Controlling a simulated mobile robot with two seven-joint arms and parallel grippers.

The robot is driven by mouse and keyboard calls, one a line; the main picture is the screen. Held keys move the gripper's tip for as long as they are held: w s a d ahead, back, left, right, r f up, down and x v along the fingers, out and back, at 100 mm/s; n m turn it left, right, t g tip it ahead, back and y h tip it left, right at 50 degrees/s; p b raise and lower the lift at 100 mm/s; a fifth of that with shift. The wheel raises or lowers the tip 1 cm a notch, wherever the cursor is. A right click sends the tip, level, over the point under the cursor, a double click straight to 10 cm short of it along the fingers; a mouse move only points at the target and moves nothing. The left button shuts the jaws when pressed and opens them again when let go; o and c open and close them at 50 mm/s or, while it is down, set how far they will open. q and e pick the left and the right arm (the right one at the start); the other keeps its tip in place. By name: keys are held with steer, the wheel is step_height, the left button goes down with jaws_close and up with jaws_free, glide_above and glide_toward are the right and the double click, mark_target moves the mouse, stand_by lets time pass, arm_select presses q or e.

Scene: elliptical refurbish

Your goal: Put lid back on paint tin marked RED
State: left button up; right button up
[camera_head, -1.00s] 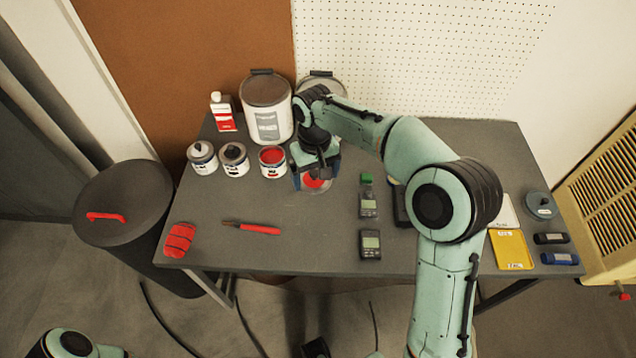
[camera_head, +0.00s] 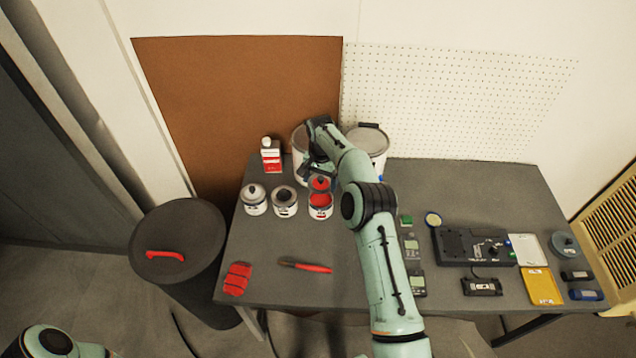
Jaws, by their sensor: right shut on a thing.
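The open paint tin (camera_head: 320,212) with red paint in its mouth stands at the right end of a row of three small tins. Its label is too small to read. A red lid (camera_head: 319,183) with a dark knob shows just behind and above the tin's mouth, apart from its rim. My right gripper (camera_head: 317,173) is shut on the lid, its fingers partly hidden by the arm. My left arm shows only at the bottom left corner; its gripper is out of view.
Two other small tins, a white-lidded one (camera_head: 254,207) and a dark-topped one (camera_head: 285,207), stand left of the red tin. A red-and-white bottle (camera_head: 271,160) and large pails (camera_head: 372,140) stand behind. A red-handled brush (camera_head: 306,267) lies in front.

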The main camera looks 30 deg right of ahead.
steer(key=shift+s+d+f, duration=0.1)
steer(key=shift+d+f, duration=0.05)
steer(key=shift+f, duration=3.1)
steer(key=shift+f, duration=0.2)
steer(key=o, duration=0.7)
steer(key=shift+r, duration=0.1)
steer(key=shift+r, duration=3.4)
